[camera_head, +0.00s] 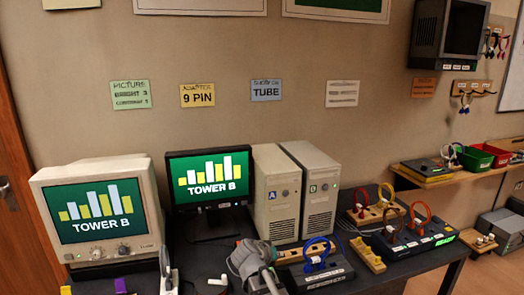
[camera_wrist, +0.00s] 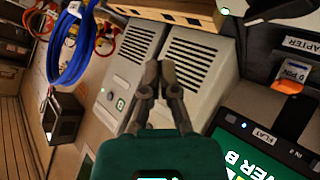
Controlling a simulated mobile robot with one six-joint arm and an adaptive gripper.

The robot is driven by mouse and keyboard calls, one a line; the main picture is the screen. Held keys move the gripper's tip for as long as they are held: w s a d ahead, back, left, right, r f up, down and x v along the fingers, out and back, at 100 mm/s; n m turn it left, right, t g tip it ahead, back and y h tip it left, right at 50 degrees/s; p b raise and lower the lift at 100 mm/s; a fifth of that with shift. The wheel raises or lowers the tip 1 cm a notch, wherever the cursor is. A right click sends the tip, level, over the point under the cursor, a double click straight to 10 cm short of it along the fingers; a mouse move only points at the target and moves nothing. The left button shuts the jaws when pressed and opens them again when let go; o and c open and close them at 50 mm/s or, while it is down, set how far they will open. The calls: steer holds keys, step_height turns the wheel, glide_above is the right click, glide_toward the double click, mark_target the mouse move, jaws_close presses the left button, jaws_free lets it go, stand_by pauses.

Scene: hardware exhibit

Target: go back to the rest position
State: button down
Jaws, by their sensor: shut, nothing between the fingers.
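My gripper (camera_wrist: 160,70) is shut and empty in the wrist view, its two grey fingertips together in front of its teal body. Behind them are the beige computer towers with slotted vents. In the head view my grey arm end (camera_head: 248,262) is low in the middle, over the front of the dark table, below the towers. The fingertips cannot be made out clearly there. The rest position is not marked in either view.
A beige monitor (camera_head: 95,213), a flat screen (camera_head: 210,178), tower A (camera_head: 277,192) and a second tower (camera_head: 313,190) stand along the wall. Cable holders with red (camera_head: 420,215) and blue (camera_head: 318,250) loops crowd the right. Floor shows at the lower right.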

steer(key=s+d+g+y+p, duration=0.3)
steer(key=s+d, duration=0.3)
steer(key=s, duration=0.3)
steer(key=s+d+f+n+g+y+p, duration=0.1)
steer(key=s+d+g+y+p, duration=0.2)
steer(key=s, duration=0.6)
steer(key=shift+s+d+g+y, duration=0.25)
steer(key=shift+d+g+y, duration=0.25)
steer(key=shift+d+g, duration=0.75)
steer(key=shift+d, duration=0.1)
stand_by(4.8)
